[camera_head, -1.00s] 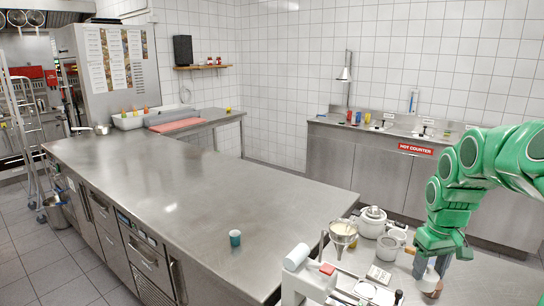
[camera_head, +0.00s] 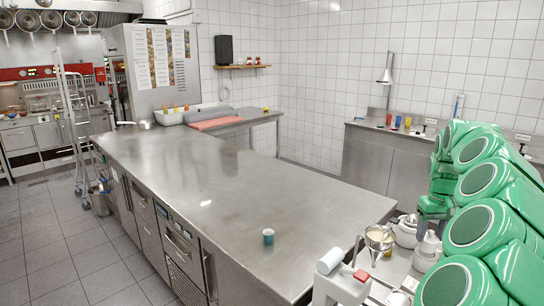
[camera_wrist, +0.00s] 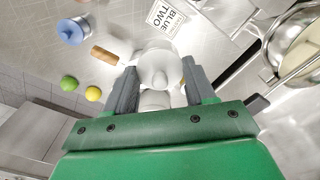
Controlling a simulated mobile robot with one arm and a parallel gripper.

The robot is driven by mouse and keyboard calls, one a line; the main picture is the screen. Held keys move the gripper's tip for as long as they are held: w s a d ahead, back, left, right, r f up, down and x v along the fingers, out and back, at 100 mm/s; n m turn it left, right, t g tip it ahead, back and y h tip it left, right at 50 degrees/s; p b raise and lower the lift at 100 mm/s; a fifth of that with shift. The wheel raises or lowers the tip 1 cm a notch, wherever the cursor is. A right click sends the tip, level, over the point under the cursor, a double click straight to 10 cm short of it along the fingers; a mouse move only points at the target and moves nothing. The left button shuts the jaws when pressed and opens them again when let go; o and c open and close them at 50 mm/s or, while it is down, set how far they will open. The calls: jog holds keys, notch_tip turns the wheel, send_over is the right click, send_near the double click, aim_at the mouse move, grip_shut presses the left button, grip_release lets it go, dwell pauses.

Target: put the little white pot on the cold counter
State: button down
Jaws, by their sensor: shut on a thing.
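A small white pot (camera_wrist: 160,78) with a rounded top sits between the two dark grey fingers of my gripper (camera_wrist: 160,92) in the wrist view. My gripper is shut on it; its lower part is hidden. In the head view, my gripper (camera_head: 434,212) is at the right, above a crowded work surface, partly covered by my green arm. A white shape just below it (camera_head: 428,246) seems to be the pot. No cold counter label is readable. The large steel counter (camera_head: 215,190) with drawers and vented units fills the middle; its top is mostly bare.
A strainer (camera_head: 380,238), a white lidded pot (camera_head: 407,230) and a white-and-grey appliance (camera_head: 342,284) crowd the right front. A blue object (camera_wrist: 72,31) and a lime (camera_wrist: 69,83) show in the wrist view.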

jog(key=shift+w+a, duration=1.9)
jog(key=shift+w, duration=3.85)
jog(key=shift+w+a+f, duration=1.1)
jog(key=shift+a+f, duration=0.3)
jog(key=shift+a, duration=2.4)
jog(key=shift+n, duration=0.3)
jog(key=s+a+f, duration=0.2)
jog(key=a, duration=0.4)
jog(key=s+a+f, duration=0.1)
jog(key=a+f, duration=0.2)
jog(key=a, duration=0.3)
jog(key=s+a+f, duration=0.2)
jog(key=a, duration=0.4)
jog(key=shift+s+a+f, duration=0.15)
jog(key=shift+s+a, duration=0.15)
jog(key=shift+a, duration=0.1)
jog(key=shift+s+a+f, duration=0.15)
jog(key=shift+s+a, duration=0.05)
jog(key=shift+a, duration=0.2)
